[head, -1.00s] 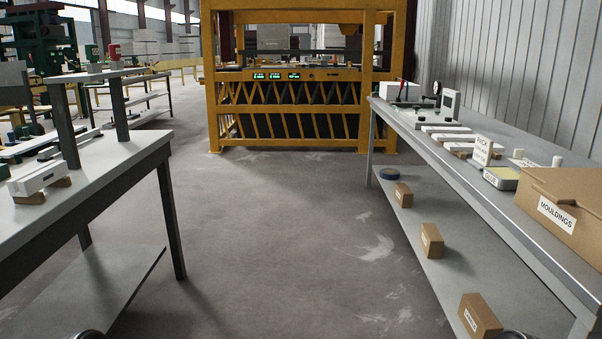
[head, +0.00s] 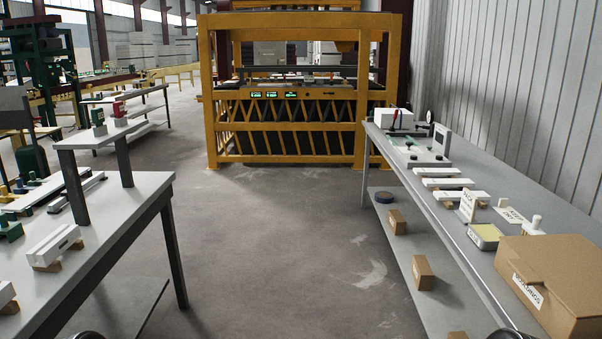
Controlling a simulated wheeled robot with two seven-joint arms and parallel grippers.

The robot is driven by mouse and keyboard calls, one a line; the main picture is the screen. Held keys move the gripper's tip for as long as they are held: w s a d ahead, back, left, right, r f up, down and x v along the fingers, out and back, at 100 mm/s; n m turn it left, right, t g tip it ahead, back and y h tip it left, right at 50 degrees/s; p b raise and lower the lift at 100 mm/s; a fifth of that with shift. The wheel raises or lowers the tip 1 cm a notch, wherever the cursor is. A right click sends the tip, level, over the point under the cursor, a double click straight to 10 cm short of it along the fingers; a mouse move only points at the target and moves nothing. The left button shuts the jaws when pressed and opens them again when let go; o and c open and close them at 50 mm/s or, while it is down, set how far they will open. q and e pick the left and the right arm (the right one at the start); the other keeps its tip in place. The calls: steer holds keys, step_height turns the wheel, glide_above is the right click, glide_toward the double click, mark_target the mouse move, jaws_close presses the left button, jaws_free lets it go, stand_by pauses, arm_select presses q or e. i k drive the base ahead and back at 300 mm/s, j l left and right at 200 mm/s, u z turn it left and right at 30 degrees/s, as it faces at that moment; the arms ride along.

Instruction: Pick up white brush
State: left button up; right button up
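A small white piece with an upright rounded knob (head: 535,224) stands on the right-hand bench (head: 455,228), behind the cardboard box and beside a yellow-topped glue tray (head: 487,235). It may be the white brush, but it is too small to be sure. Neither gripper can be made out. Only dark rounded tips of my own parts show at the bottom edge, left and right, well short of the white piece.
A cardboard mouldings box (head: 550,275) sits at the near end of the right bench. White strips (head: 447,183) and a small sign (head: 468,203) lie farther along. A left table (head: 120,215) holds white blocks (head: 54,243). A yellow press (head: 285,145) stands ahead. The aisle floor between is clear.

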mark_target(532, 228)
steer(key=z, duration=2.15)
steer(key=j+z, duration=0.75)
steer(key=j, duration=0.3)
steer(key=j+z, duration=0.4)
steer(key=k+j, duration=0.1)
steer(key=j, duration=0.3)
steer(key=k+j+z, duration=0.1)
steer(key=j, duration=0.35)
steer(key=k+j, duration=0.15)
steer(key=j, duration=0.25)
steer(key=k+j+z, duration=0.1)
steer(key=j, duration=0.3)
steer(key=k+j, duration=0.15)
steer(key=j, duration=0.25)
steer(key=k+j+z, duration=0.1)
steer(key=j, duration=0.3)
steer(key=k+j, duration=0.15)
steer(key=j, duration=0.25)
steer(key=k+j+z, duration=0.1)
steer(key=j, duration=0.3)
steer(key=i, duration=0.3)
